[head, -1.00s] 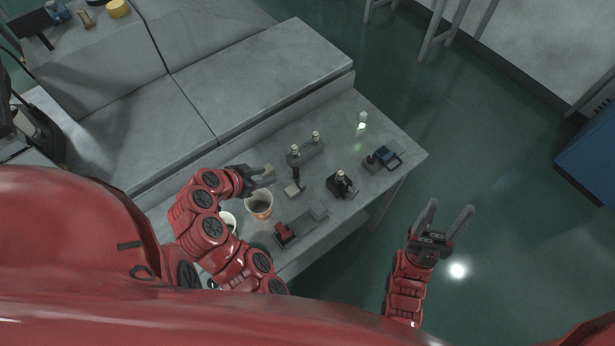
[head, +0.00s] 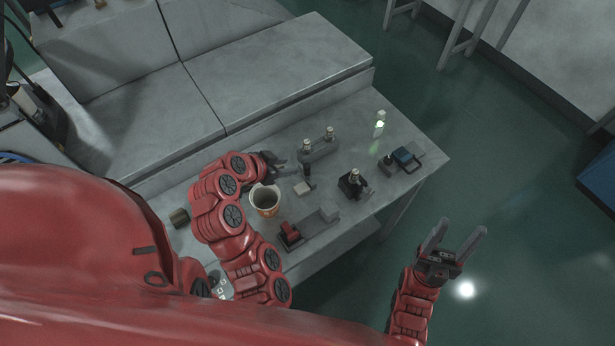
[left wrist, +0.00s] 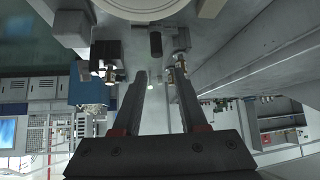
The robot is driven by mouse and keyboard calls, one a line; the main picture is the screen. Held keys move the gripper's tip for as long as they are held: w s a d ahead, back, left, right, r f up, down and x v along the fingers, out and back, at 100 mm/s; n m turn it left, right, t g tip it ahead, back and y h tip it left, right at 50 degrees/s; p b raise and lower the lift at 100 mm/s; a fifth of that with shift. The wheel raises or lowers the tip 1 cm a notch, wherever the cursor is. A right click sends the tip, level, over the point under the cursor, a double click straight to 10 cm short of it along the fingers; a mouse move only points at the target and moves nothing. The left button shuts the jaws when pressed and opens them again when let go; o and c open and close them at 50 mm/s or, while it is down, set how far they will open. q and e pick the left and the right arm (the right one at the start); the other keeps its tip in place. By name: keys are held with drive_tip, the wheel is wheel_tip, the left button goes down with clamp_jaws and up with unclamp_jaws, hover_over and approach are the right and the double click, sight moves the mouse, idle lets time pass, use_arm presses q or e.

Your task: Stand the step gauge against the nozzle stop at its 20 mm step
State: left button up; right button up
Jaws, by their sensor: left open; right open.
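I cannot tell for sure which piece is the step gauge or which is the nozzle stop. A small pale block (head: 304,188) lies on the bench near the middle in the head view, by a dark upright post (head: 307,170). A grey fixture with two pale-topped posts (head: 318,149) stands behind it. My left gripper (head: 281,165) is open, left of this fixture and near the bench's back edge. In the left wrist view its two fingers (left wrist: 161,85) stand apart with nothing held between them. My right gripper (head: 461,238) is open and empty, off the bench's right side over the floor.
A red and grey slide fixture (head: 290,232) lies in front. A dark cylinder (head: 179,217) is left.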

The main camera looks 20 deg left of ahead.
sight(306, 166)
use_arm(q)
drive_tip(key=b+x, duration=0.4)
drive_tip(key=shift+w+d+f+b, duration=0.15)
drive_tip(key=shift+d+f+b, duration=0.1)
drive_tip(key=shift+f+b, duration=0.05)
drive_tip(key=shift+w+f, duration=0.15)
drive_tip(key=shift+f, duration=0.1)
drive_tip(key=shift+w+d+f+p, duration=0.2)
drive_tip(key=shift+w+d+p, duration=0.05)
drive_tip(key=shift+p, duration=0.25)
drive_tip(key=p+x, duration=0.2)
drive_tip(key=x, duration=0.1)
drive_tip(key=shift+d, duration=0.1)
drive_tip(key=shift+w+d+f+p, duration=0.1)
drive_tip(key=shift+w+f+p, duration=0.1)
drive_tip(key=shift+f+p, duration=0.1)
drive_tip(key=shift+w+f, duration=0.2)
drive_tip(key=shift+f, duration=0.25)
clamp_jaws()
